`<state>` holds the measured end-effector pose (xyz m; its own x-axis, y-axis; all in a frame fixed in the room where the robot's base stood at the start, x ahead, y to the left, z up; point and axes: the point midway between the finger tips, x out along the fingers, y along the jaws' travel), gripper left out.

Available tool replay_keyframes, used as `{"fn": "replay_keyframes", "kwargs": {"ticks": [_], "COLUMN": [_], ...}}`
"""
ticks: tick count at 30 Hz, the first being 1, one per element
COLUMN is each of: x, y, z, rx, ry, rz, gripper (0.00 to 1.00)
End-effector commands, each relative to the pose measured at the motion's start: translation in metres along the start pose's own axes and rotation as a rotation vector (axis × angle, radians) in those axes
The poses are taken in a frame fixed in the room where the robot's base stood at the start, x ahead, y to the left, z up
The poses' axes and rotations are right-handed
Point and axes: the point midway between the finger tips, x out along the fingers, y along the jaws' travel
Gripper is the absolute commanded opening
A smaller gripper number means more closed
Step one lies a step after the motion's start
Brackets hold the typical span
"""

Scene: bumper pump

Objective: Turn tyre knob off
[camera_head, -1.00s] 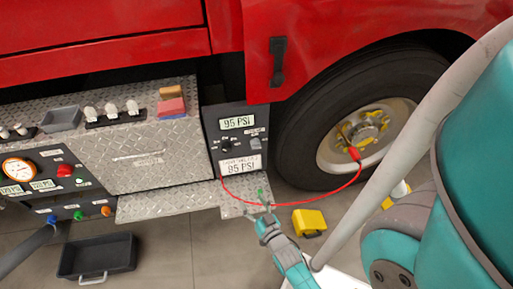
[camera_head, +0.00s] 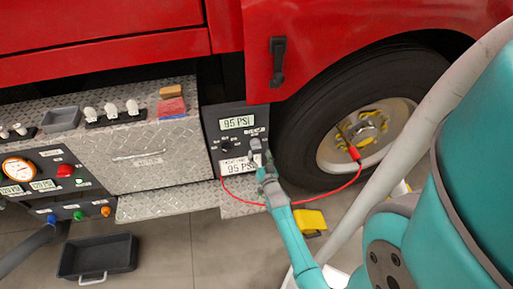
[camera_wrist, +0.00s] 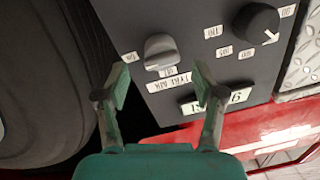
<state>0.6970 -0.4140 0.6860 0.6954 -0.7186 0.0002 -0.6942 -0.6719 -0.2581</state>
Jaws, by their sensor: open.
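The dark control panel (camera_head: 212,128) stands beside the truck's front wheel. In the wrist view a light grey knob (camera_wrist: 161,48) sits on this panel (camera_wrist: 195,55), above a white label strip that seems to read "TYRE". My gripper (camera_wrist: 162,82) is open and empty, with one fingertip on each side of the knob's line and slightly short of it. In the head view my gripper (camera_head: 257,148) is at the panel's right side and covers the grey knob. A black dial (camera_wrist: 256,22) with a white pointer is to the right of the grey knob.
A red hose (camera_head: 340,188) runs from the panel to the wheel hub (camera_head: 366,132). A yellow block (camera_head: 309,221) lies on the floor by the tyre (camera_head: 292,140). A diamond-plate step (camera_head: 165,203) juts out below the panel. A black tray (camera_head: 97,257) is on the floor at left.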

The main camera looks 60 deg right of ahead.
Motion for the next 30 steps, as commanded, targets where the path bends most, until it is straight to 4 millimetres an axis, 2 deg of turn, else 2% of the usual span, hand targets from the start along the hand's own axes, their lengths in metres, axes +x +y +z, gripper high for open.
{"fn": "replay_keyframes", "kwargs": {"ticks": [3,9,22,23,29,30], "x": [0.020,0.041,0.049,0.049,0.048,0.048], "y": [0.000,0.000,0.000,0.000,0.000,0.000], "z": [0.000,0.000,0.000,0.000,0.000,0.000], "rx": [0.000,0.000,0.000,0.000,0.000,0.000], "ry": [0.001,0.000,-0.001,-0.001,-0.001,-0.001], "rz": [0.000,-0.001,0.000,0.000,0.000,0.000], "gripper": [0.69,0.69,0.69,0.64,0.14,0.12]}}
